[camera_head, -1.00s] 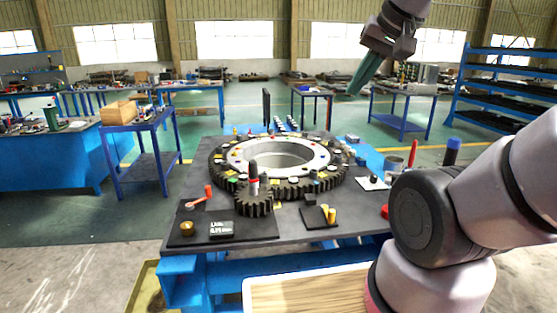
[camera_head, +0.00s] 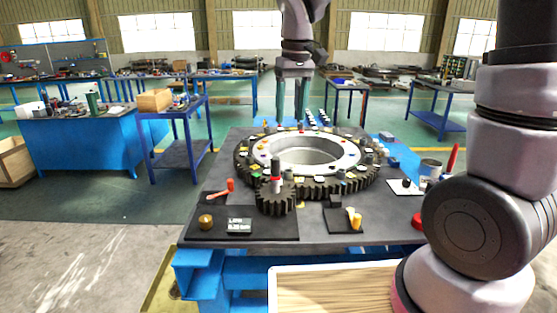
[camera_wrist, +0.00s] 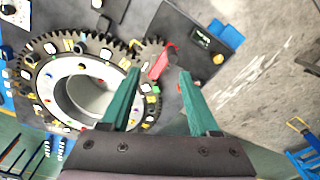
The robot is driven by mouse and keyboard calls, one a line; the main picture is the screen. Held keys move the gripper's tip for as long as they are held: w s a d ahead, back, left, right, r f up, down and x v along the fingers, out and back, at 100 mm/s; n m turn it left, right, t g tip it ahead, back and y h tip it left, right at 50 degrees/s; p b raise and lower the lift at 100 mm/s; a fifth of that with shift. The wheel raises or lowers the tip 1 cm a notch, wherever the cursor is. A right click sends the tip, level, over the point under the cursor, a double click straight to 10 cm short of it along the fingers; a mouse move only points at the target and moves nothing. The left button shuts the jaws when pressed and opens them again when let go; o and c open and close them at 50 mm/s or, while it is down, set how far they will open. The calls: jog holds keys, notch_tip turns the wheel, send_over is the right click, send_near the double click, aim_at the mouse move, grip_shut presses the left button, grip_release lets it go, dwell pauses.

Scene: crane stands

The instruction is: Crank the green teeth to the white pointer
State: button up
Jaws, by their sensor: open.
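A large dark toothed ring (camera_head: 364,184) with a white inner ring (camera_head: 262,153) lies flat on the table. A small dark pinion gear (camera_head: 276,201) sits at its front edge, with an upright post with a black top (camera_head: 276,168) above. The ring's teeth also show in the wrist view (camera_wrist: 88,38). I cannot single out green teeth or a white pointer among the many small coloured and white pieces on the ring. My gripper (camera_head: 289,117) points down above the back of the ring, open and empty. In the wrist view its green fingers (camera_wrist: 159,73) are spread apart.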

aim_at(275, 158)
jog(key=shift+n+g+h, duration=0.3)
jog(key=shift+n+g, duration=0.1)
jog(key=shift+n, duration=0.4)
jog(key=a+f, duration=0.1)
jog(key=a, duration=0.1)
jog(key=w+a+f, duration=0.1)
jog(key=a+f, duration=0.1)
jog(key=shift+f, duration=0.25)
notch_tip(275, 158, down, 11)
jog(key=shift+r, duration=0.1)
grip_shut()
dwell(0.6)
